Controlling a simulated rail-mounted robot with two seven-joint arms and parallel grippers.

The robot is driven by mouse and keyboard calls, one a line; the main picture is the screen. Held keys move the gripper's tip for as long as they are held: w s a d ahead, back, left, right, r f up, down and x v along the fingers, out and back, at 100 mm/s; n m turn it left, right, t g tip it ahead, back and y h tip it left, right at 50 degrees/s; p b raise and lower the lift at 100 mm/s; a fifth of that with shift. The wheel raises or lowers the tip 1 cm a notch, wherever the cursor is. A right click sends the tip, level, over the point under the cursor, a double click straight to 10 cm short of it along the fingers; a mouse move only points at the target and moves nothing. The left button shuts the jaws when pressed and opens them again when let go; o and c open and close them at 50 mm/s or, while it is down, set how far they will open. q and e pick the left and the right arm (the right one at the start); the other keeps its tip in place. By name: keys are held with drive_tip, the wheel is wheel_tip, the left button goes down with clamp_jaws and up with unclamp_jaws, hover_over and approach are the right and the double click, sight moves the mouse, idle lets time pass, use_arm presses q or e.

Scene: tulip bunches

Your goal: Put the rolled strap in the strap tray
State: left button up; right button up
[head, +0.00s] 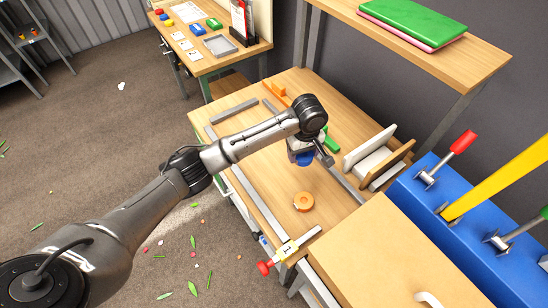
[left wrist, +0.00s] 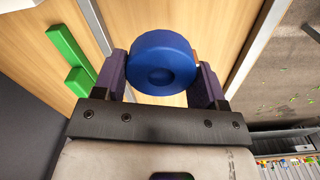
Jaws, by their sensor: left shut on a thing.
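A round blue roll with a dished centre, which looks like the rolled strap (left wrist: 162,62), is between the fingers of my left gripper (left wrist: 163,80) in the left wrist view. The gripper is shut on it and hides its near edge. In the head view my left gripper (head: 304,157) is over the middle of the wooden bench, with part of the blue roll showing below it. A shallow grey tray (head: 220,45) lies on the far bench; I cannot tell if it is the strap tray. My right gripper is not in view.
An orange ring (head: 303,201) lies on the near bench (head: 340,205). A green block (head: 331,143), white and wooden upright boards (head: 370,150) and grey rails (head: 234,110) are around it. A blue box with levers (head: 430,220) stands at right. The floor at left is mostly open.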

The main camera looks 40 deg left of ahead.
use_arm(q)
drive_tip(key=b, duration=0.2)
hover_over(274, 159)
wheel_tip(274, 159, down, 7)
drive_tip(key=shift+a+r, duration=0.1)
drive_tip(key=shift+r, duration=0.1)
drive_tip(key=shift+f+b, duration=0.5)
drive_tip(key=shift+f, duration=1.55)
drive_tip(key=o, duration=0.9)
drive_tip(key=shift+f, duration=0.1)
drive_tip(key=shift+o, duration=0.2)
